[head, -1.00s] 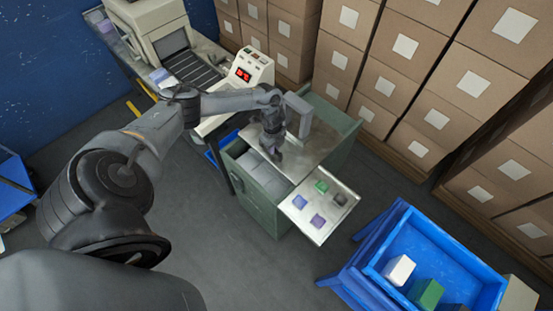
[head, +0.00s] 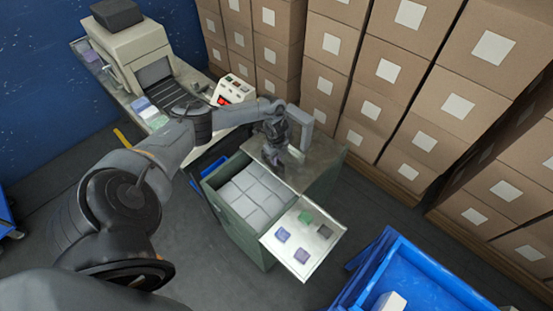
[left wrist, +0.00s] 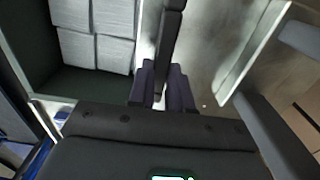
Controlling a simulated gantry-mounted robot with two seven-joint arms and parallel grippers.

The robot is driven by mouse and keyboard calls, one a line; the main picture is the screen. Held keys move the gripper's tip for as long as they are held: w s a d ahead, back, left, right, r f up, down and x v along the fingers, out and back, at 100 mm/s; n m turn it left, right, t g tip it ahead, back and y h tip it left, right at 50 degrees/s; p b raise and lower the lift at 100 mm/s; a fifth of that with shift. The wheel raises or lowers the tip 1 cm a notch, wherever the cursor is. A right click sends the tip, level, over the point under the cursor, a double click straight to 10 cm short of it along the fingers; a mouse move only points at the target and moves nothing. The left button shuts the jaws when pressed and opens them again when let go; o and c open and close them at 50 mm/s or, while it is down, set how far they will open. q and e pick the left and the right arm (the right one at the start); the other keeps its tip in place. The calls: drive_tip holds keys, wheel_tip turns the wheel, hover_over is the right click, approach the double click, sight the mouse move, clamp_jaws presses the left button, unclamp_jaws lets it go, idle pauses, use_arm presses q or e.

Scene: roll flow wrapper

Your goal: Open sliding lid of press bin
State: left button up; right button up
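The press bin (head: 227,208) is a green box in the middle of the head view. Its grey metal sliding lid (head: 310,175) covers the right part, and the left part is open, showing pale grey packs (head: 252,192) in rows. My left gripper (head: 286,165) is over the lid near its left edge. In the left wrist view its dark fingers (left wrist: 162,92) stand on either side of a dark upright bar (left wrist: 170,40), which looks like the lid's handle, and appear closed on it. The open bin with packs (left wrist: 96,35) shows to their left. My right gripper is not in view.
A metal tray (head: 272,240) with small coloured blocks is at the bin's front. A blue crate (head: 420,282) stands lower right. Stacked cartons (head: 380,100) line the back. A machine with a conveyor (head: 140,60) and control box (head: 233,92) is upper left. Grey floor is clear in front.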

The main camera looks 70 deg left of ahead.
use_arm(q)
drive_tip(key=o, duration=0.5)
drive_tip(key=shift+c, duration=0.2)
drive_tip(key=shift+r, duration=0.15)
wheel_tip(320, 180, up, 11)
drive_tip(key=p, duration=0.1)
drive_tip(key=shift+f, duration=0.2)
